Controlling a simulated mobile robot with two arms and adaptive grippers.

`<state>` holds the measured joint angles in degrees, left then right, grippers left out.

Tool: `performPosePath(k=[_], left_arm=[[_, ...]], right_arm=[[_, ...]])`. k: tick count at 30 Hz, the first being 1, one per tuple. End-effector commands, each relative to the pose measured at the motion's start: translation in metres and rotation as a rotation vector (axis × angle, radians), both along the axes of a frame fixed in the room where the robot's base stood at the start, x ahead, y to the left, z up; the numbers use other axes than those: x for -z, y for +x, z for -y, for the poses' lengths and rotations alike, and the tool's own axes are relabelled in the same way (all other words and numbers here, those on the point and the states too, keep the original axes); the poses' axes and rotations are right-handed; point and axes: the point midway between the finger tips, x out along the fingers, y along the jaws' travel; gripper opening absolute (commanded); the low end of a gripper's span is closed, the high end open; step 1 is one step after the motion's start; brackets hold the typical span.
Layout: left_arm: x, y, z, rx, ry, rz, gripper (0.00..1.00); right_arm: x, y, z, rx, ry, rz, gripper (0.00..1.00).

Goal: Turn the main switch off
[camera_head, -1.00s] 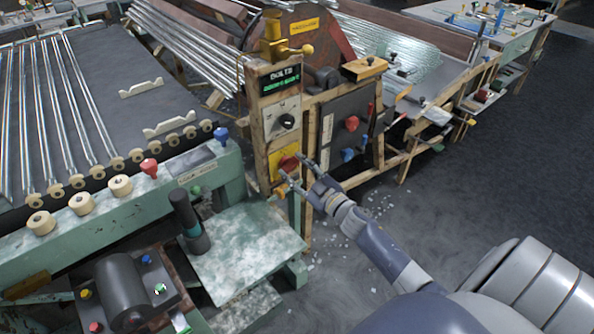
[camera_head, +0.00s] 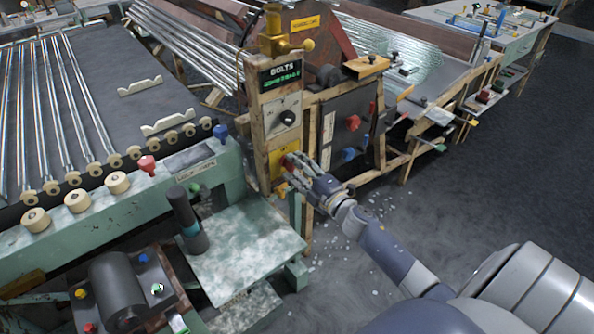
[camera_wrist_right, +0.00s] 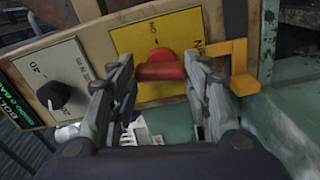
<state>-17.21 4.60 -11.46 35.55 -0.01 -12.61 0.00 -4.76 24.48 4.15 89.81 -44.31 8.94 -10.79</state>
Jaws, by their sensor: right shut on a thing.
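The main switch (camera_head: 289,160) is a red knob on a yellow plate (camera_head: 277,175), low on the wooden control post. In the right wrist view the knob (camera_wrist_right: 160,66) sits at the centre, with dark lettering on the yellow plate (camera_wrist_right: 187,32) around it. My right gripper (camera_head: 288,171) is at the plate, shut on the red knob, with one finger on each side of it in the right wrist view (camera_wrist_right: 160,75). The fingers partly cover the knob in the head view. My left gripper is not in view.
Above the switch are a black dial (camera_head: 287,117) and a green-lit display (camera_head: 281,76). An orange-yellow bracket (camera_wrist_right: 240,72) stands close by the right finger. A dark panel with red and blue knobs (camera_head: 340,125) is to the right. A green bench (camera_head: 245,240) lies left.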

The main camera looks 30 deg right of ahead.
Motion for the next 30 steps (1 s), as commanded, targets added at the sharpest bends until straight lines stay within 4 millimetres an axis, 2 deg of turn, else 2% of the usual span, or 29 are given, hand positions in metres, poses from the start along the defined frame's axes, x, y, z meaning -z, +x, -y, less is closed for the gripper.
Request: performPosePath(k=[12, 28, 29, 30], left_arm=[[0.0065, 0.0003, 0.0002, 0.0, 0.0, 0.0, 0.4], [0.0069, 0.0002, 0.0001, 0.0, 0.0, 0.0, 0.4], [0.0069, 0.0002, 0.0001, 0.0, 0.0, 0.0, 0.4], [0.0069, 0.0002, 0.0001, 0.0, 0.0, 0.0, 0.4]], right_arm=[[0.0002, 0.0, -0.0011, -0.002, -0.176, 0.014, 0.21], [0.0001, -0.0001, -0.0011, -0.002, -0.2, 0.016, 0.21], [0.0002, -0.0001, -0.0011, -0.002, -0.2, 0.016, 0.49], [0.0002, -0.0001, -0.0011, -0.002, -0.2, 0.016, 0.58]])
